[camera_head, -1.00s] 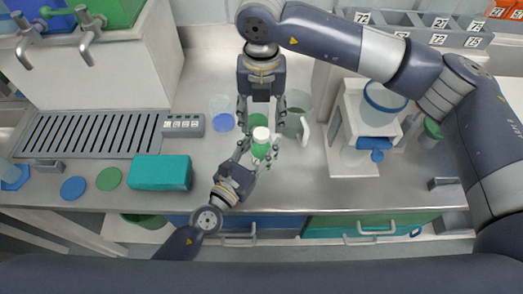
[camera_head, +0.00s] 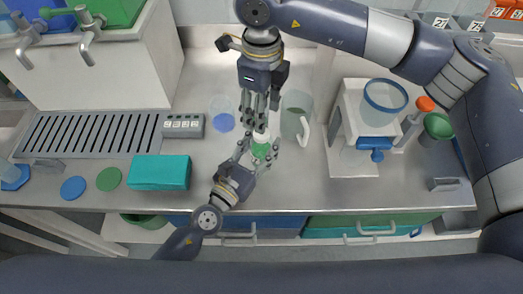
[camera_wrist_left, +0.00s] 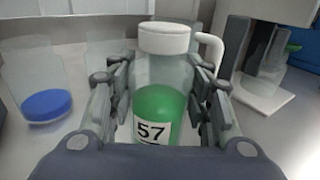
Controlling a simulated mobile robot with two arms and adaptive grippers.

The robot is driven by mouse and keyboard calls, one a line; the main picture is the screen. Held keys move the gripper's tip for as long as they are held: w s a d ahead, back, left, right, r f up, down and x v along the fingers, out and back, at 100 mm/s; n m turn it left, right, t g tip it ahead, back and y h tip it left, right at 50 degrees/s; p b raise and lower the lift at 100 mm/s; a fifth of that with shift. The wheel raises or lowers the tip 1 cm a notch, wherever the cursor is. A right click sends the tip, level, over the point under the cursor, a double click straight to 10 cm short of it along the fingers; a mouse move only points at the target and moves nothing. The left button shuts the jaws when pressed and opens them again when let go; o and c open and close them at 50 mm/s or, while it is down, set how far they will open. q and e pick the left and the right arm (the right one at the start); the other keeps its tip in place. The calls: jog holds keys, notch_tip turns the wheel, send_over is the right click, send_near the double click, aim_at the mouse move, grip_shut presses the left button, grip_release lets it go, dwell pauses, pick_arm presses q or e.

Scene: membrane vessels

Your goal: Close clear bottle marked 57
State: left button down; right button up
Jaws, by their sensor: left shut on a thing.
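The clear bottle marked 57 (camera_wrist_left: 160,97) holds green liquid and stands upright in my left gripper (camera_wrist_left: 160,112), which is shut around its body. It also shows in the head view (camera_head: 261,150). A white cap (camera_wrist_left: 164,38) sits on top of the bottle, and shows in the head view (camera_head: 261,135) too. My right gripper (camera_head: 263,125) points down just above the cap. Its fingers look close together from this angle, but their opening is unclear. No right finger shows around the cap in the left wrist view.
A teal box (camera_head: 160,172) lies front left. A white stand with a blue-rimmed vessel (camera_head: 384,100) is on the right. The grey counter between is mostly clear.

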jog(key=n, duration=0.2)
jog(key=r+n, duration=0.1)
jog(key=n, duration=0.2)
jog(key=shift+f, duration=0.1)
jog(key=shift+f, duration=3.95)
jog(key=shift+c, duration=0.5)
jog(key=c, duration=1)
jog(key=o, duration=1.2)
